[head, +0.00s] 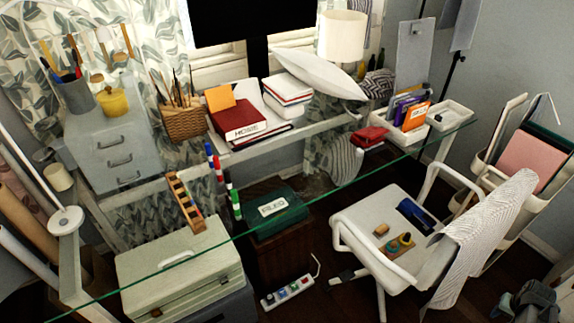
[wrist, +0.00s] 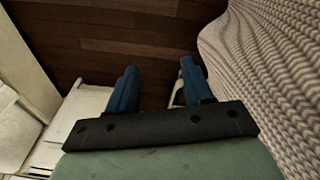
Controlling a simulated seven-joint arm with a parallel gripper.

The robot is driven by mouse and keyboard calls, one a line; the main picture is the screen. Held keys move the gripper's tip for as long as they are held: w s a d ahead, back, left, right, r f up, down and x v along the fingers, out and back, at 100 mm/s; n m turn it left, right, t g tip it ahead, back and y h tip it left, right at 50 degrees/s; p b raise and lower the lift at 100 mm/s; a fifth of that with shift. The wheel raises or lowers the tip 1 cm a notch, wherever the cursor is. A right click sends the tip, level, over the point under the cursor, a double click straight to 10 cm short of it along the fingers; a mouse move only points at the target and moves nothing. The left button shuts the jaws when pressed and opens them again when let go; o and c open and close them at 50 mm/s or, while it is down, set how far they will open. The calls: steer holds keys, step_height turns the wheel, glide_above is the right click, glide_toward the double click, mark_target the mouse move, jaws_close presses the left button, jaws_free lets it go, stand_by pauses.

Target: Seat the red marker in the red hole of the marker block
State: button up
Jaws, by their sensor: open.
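A narrow wooden block (head: 184,202) with coloured spots along it, which looks like the marker block, lies left of centre in the head view, over the pale box. Several slim markers stand in a slanting row just right of it. One with a red end (head: 218,165) looks like the red marker; it is small and partly merged with its neighbours. My gripper (wrist: 157,70) shows in the wrist view with two blue fingers apart and nothing between them. Neither marker nor block is in the wrist view. I cannot make out my gripper surely in the head view.
A glass edge (head: 300,199) crosses the view. Behind are a red book (head: 238,122), a pencil basket (head: 186,124) and a white tray (head: 452,112). A white chair (head: 372,222) with draped knit cloth (head: 488,225) stands right. Wooden floor (wrist: 130,45) and knit cloth (wrist: 270,70) surround my gripper.

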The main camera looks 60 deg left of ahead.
steer(key=w+a+r+n+t+y, duration=0.1)
steer(key=w+a+r+t, duration=0.1)
steer(key=w+a+r, duration=0.7)
steer(key=w+a+r+n+t, duration=0.15)
steer(key=w+a+r, duration=0.25)
steer(key=r, duration=1)
steer(key=w+a+r+t+y, duration=0.1)
steer(key=w+a+r+t, duration=0.1)
steer(key=w+a+r, duration=0.7)
steer(key=s+a+r+n+g+y, duration=0.1)
steer(key=s+a+r, duration=0.1)
steer(key=s+a, duration=1.15)
steer(key=s+a+r+g, duration=0.1)
steer(key=s+a+r, duration=0.1)
steer(key=s+a, duration=1.1)
step_height(320, 180, up, 4)
steer(key=r+n+g, duration=0.1)
steer(key=n+g, duration=0.1)
glide_above(215, 159)
steer(key=s+d, duration=0.2)
steer(key=x, duration=0.8)
steer(key=shift+s+f, duration=0.15)
steer(key=shift+f, duration=0.25)
steer(key=shift+s+x, duration=0.1)
steer(key=shift+x, duration=1.2)
steer(key=shift+s+x, duration=0.15)
steer(key=shift+x, duration=1.1)
steer(key=shift+f, duration=0.1)
